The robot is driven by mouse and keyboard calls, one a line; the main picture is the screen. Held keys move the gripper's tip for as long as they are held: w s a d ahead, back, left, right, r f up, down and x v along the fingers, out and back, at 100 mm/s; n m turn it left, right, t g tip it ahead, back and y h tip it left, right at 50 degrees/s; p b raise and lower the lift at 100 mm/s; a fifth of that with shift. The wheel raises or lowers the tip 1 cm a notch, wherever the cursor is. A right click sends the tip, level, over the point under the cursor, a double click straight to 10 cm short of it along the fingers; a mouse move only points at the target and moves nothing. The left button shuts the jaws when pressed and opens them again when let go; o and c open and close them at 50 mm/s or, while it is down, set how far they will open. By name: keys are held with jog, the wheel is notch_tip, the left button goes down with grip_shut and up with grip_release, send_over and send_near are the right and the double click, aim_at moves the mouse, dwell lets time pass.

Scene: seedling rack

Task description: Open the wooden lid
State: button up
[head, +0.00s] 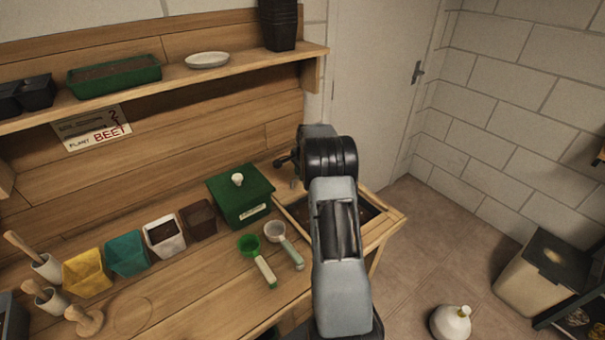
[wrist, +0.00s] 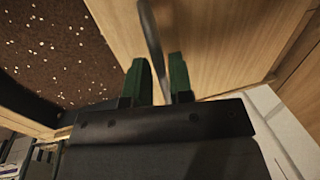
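A bin with a pale wooden frame (head: 392,222) and dark soil (head: 371,211) is set at the right end of the bench, partly hidden by my arm. The soil, with white specks, also fills the left of the wrist view (wrist: 55,45). A wooden panel (wrist: 225,45), apparently the lid, shows to the right of the soil, so the bin is at least partly uncovered. My gripper (wrist: 160,78) has its two green fingers on either side of a thin grey curved handle (wrist: 150,35). Whether both fingers press on it is unclear. In the head view my gripper (head: 285,160) is at the bin's back left.
A green box (head: 240,205) with a white knob stands left of the bin. A green scoop (head: 258,262) and a grey scoop (head: 284,246) lie in front. Several coloured pots line the bench. A shelf (head: 200,75) runs above.

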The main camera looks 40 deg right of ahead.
jog(key=shift+o, duration=1.4)
notch_tip(320, 180, up, 14)
jog(key=s+b, duration=0.1)
jog(key=s, duration=0.1)
jog(key=shift+s+f, duration=0.25)
jog(key=shift+s, duration=0.1)
